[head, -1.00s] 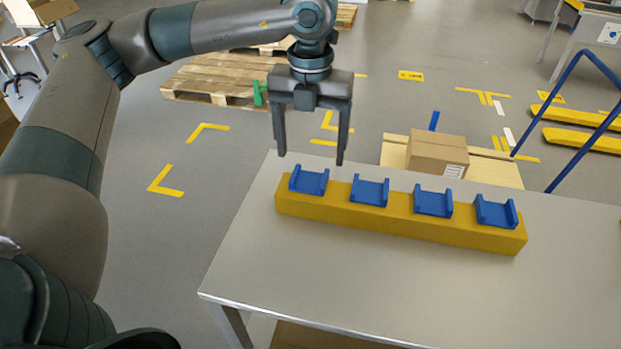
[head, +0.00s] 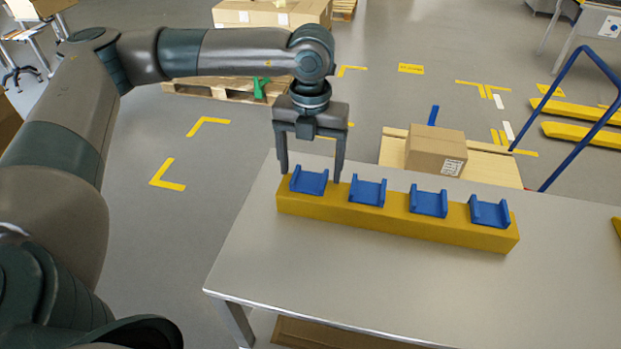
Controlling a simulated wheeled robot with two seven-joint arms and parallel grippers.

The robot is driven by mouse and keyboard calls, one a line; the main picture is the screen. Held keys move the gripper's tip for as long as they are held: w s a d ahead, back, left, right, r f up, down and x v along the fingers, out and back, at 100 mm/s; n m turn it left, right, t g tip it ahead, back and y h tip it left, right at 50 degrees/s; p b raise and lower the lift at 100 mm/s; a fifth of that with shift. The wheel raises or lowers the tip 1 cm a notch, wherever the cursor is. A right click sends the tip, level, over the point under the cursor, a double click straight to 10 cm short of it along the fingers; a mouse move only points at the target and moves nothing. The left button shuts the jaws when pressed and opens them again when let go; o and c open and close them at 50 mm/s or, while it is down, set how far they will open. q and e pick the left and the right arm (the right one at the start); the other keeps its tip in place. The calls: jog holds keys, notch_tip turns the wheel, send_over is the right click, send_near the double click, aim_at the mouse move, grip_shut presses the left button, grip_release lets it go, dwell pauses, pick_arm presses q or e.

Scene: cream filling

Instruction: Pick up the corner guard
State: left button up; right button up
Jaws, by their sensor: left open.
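Several blue U-shaped pieces, which look like the corner guards, sit in a row on a long yellow block (head: 400,223) on the grey table. The leftmost blue guard (head: 309,183) is at the block's left end. The others are the second (head: 367,192), the third (head: 428,203) and the rightmost (head: 490,213). My left gripper (head: 311,177) points down with its jaws open and empty. Its fingertips show on either side of the leftmost guard's far edge; I cannot tell whether they touch it. My right gripper is not in view.
The grey table (head: 380,285) is bare in front of the block. Behind it are a cardboard box (head: 436,152) on a wooden platform and a blue tubular handle (head: 585,125). A yellow piece (head: 618,226) shows at the right edge.

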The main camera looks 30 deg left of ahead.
aim_at(313, 175)
pick_arm(q)
jog(key=c, duration=1.2)
jog(key=shift+o, duration=0.2)
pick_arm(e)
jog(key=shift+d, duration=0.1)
pick_arm(q)
jog(key=shift+r, duration=0.1)
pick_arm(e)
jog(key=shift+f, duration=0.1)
